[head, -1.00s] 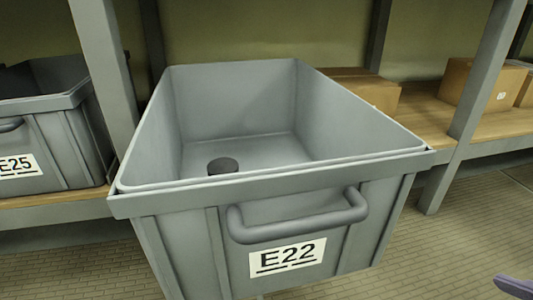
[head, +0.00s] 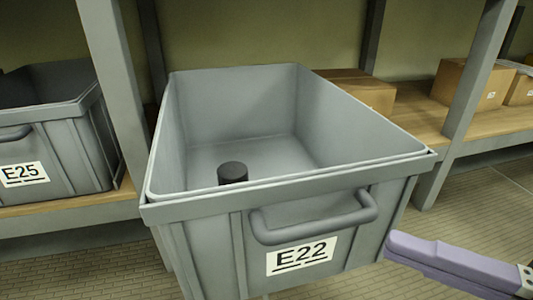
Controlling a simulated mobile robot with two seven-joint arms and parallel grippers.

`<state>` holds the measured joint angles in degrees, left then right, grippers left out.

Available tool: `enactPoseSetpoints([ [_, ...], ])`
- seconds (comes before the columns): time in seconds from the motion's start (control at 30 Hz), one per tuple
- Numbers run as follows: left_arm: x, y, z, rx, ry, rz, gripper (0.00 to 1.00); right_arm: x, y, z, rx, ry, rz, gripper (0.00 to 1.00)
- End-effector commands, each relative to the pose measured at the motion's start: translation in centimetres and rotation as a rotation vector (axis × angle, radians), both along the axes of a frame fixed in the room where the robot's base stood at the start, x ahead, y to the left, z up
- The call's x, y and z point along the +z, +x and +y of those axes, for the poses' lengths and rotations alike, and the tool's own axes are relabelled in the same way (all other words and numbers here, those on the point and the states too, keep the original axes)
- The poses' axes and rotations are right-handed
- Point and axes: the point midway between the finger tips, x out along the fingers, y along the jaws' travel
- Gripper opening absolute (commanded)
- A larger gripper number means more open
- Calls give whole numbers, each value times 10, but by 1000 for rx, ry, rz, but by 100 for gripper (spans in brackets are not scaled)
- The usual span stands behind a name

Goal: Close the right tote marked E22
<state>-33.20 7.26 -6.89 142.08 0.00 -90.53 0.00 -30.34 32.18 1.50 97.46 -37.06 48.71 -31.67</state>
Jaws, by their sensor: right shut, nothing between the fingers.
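The grey tote marked E22 (head: 195,245) is pulled out from the shelf toward me, with its open top facing up. Its handle (head: 315,224) is on the front face above the E22 label (head: 300,256). A dark round object (head: 232,173) stands inside on the tote floor. My right gripper (head: 390,247) comes in from the lower right with its purple fingers shut and empty. It is to the right of the tote's front, near the front right corner; I cannot tell whether it touches. My left gripper is out of view.
A second grey tote marked E25 (head: 50,150) sits on the wooden shelf (head: 65,217) at left. Grey shelf posts (head: 113,90) and (head: 480,90), as further shelf uprights, flank the E22 tote. Cardboard boxes (head: 362,92) stand on the shelf behind and to the right.

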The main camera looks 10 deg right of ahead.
Motion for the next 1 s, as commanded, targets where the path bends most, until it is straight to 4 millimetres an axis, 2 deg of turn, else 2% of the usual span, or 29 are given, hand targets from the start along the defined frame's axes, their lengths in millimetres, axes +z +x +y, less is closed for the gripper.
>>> enactPoseSetpoints([
  [0.37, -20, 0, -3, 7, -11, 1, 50, 0, 56, 59, 0, 2, -6, 0],
  [0.5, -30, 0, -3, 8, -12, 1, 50, -2, 77, 57, -2, 0, -4, 0],
  [0.6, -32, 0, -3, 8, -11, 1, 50, -1, 86, 57, -3, 1, -2, 0],
  [1.0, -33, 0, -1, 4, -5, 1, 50, 0, 93, 57, -4, 3, 2, 0],
])
